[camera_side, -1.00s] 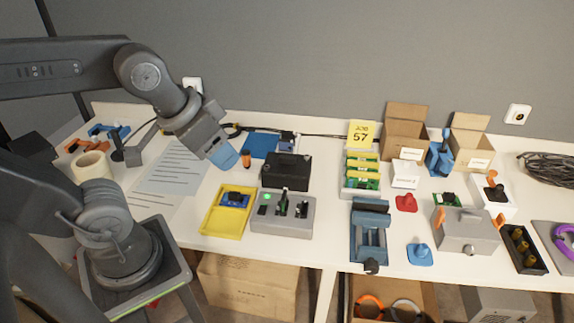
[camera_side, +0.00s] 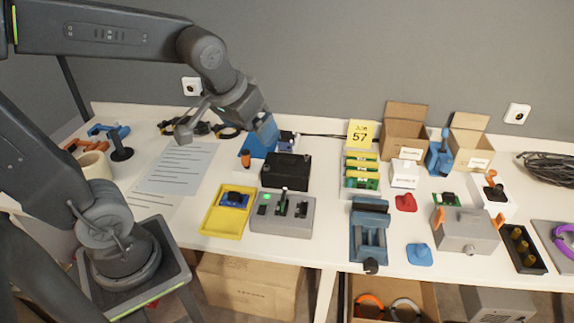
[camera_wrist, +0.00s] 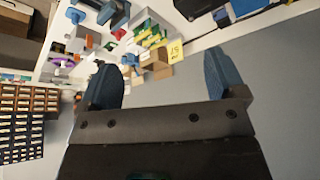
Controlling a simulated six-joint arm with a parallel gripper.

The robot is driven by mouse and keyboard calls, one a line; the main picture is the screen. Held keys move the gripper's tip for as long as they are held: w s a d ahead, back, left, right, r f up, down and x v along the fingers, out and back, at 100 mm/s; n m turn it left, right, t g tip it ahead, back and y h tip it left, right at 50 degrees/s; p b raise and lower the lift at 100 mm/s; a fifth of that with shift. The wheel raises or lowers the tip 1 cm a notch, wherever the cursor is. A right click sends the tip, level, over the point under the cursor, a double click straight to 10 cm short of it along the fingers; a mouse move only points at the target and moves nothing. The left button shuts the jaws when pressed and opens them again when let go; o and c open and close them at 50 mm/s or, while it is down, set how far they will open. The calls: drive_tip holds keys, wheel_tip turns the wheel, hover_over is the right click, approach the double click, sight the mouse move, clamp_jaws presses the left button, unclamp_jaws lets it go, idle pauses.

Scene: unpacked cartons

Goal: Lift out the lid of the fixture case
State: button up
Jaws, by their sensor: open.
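My gripper (camera_side: 260,140) has blue fingers and hangs over the back of the bench, behind and left of a closed black box (camera_side: 286,171). In the wrist view my gripper (camera_wrist: 160,65) has its two fingers wide apart with nothing between them. A grey case (camera_side: 465,231) with orange side parts stands far to the right at the bench front, well away from my gripper. I cannot tell for certain which box is the fixture case; its lid cannot be picked out clearly in the wrist view.
A grey test block (camera_side: 283,222) and a yellow tray (camera_side: 216,219) stand in front of the black box. A blue vise-like fixture (camera_side: 370,238), green boards in a rack (camera_side: 361,184) and open cartons (camera_side: 404,133) lie to the right. Paper sheets (camera_side: 178,167) lie left.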

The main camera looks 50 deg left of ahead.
drive_tip(key=w+a+f+n+y, duration=0.1)
drive_tip(key=w+a+f+n, duration=0.2)
drive_tip(key=w, duration=0.4)
drive_tip(key=n+g+y, duration=0.1)
drive_tip(key=n+g, duration=0.1)
drive_tip(key=n, duration=0.1)
approach(287, 157)
drive_tip(key=x, duration=0.4)
drive_tip(key=shift+s, duration=0.15)
drive_tip(key=shift+x, duration=2.85)
drive_tip(key=shift+c, duration=0.3)
drive_tip(key=c, duration=1)
drive_tip(key=shift+r, duration=0.1)
